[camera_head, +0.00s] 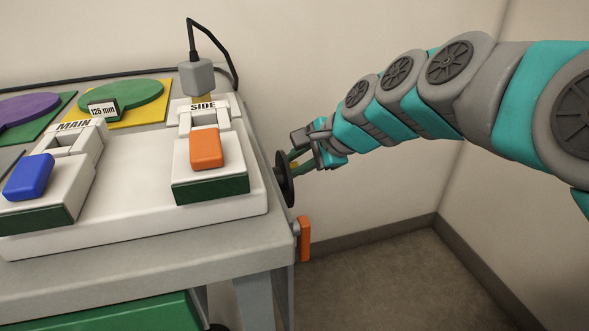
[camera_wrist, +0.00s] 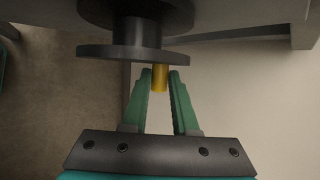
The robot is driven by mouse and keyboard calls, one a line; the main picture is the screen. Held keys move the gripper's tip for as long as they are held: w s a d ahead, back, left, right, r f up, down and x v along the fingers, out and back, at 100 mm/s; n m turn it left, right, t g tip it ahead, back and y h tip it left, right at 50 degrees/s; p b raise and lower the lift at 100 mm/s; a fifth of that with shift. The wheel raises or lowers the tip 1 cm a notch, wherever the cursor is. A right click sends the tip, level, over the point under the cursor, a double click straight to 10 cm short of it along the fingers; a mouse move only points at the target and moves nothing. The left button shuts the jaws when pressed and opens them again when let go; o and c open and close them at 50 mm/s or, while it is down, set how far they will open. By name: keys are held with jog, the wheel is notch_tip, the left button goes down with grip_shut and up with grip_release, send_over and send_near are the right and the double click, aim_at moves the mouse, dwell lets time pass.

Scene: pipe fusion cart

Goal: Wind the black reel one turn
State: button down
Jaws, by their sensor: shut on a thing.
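The black reel (camera_head: 286,180) is mounted on the right side of the cart, with its flat disc facing right. In the wrist view the reel (camera_wrist: 130,52) shows as a dark hub with discs, and a yellow crank peg (camera_wrist: 160,78) sticks out from its outer disc. My gripper (camera_head: 298,165) reaches in from the right beside the reel. In the wrist view my gripper's green fingers (camera_wrist: 162,80) stand on both sides of the yellow peg, shut on it. The peg is mostly hidden by the fingers in the head view.
The cart (camera_head: 150,268) carries a white unit with MAIN and SIDE switches, blue (camera_head: 28,177) and orange (camera_head: 206,149). An orange handle (camera_head: 304,239) hangs on the cart's side below the reel. A grey plug (camera_head: 196,78) with a black cable stands behind SIDE. Floor to the right is clear.

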jog(key=shift+t, duration=0.3)
jog(key=c, duration=0.7)
grip_release()
jog(key=shift+s+d+r, duration=0.1)
jog(key=shift+r, duration=0.05)
jog(key=v, duration=0.7)
jog(key=shift+s+d+r, duration=0.15)
